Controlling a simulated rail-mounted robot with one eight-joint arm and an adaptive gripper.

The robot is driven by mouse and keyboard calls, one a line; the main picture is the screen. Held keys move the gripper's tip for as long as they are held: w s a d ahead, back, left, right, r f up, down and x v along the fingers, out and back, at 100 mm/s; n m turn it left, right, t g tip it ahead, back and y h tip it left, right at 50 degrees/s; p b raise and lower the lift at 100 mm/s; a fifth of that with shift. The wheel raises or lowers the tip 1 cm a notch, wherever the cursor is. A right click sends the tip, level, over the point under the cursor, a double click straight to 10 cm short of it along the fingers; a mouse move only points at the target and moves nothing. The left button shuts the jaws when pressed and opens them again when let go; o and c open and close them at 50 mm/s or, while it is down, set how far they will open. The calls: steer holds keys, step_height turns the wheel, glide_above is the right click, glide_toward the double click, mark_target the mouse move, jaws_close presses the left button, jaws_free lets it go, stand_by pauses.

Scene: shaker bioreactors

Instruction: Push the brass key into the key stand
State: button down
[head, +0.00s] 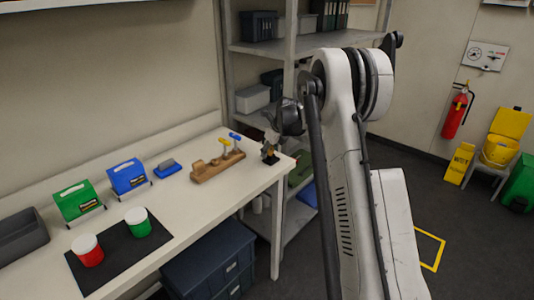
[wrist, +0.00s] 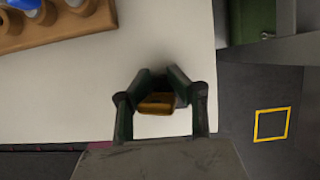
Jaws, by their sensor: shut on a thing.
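My gripper (wrist: 158,100) is shut on a brass-coloured block-like thing, which I take as the brass key (wrist: 156,106). In the head view my gripper (head: 269,154) is low over the right end of the white table, to the right of the wooden stand. I cannot tell whether the key touches the table. The wooden stand (head: 206,173), likely the key stand, has round holders and carries a yellow T-shaped handle (head: 224,142) and a blue one (head: 235,137). Part of the stand shows at the top left of the wrist view (wrist: 50,36), apart from my gripper.
On the table (head: 180,215) are a blue block (head: 167,168), a blue box (head: 128,176), a green box (head: 78,200), a grey tray (head: 20,236), and a red jar (head: 88,251) and green jar (head: 138,222) on a black mat. A shelf rack (head: 255,47) stands behind.

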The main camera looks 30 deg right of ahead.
steer(key=shift+s+d+f+b, duration=0.15)
steer(key=shift+s+f+b, duration=0.15)
steer(key=shift+f+b, duration=0.25)
steer(key=shift+s+d+f+b, duration=0.1)
steer(key=shift+s+f+b, duration=0.2)
steer(key=shift+f, duration=0.4)
stand_by(0.7)
steer(key=c, duration=1.7)
jaws_free()
steer(key=shift+w, duration=0.1)
steer(key=o, duration=0.5)
steer(key=shift+w+a+f, duration=0.15)
steer(key=shift+a, duration=0.05)
steer(key=shift+o, duration=0.2)
steer(key=shift+r, duration=0.3)
steer(key=w+a+v, duration=0.1)
steer(key=a+v, duration=0.1)
steer(key=v, duration=0.9)
steer(key=shift+s+d+r, duration=0.15)
steer(key=shift+d+r, duration=0.25)
steer(key=shift+r, duration=0.2)
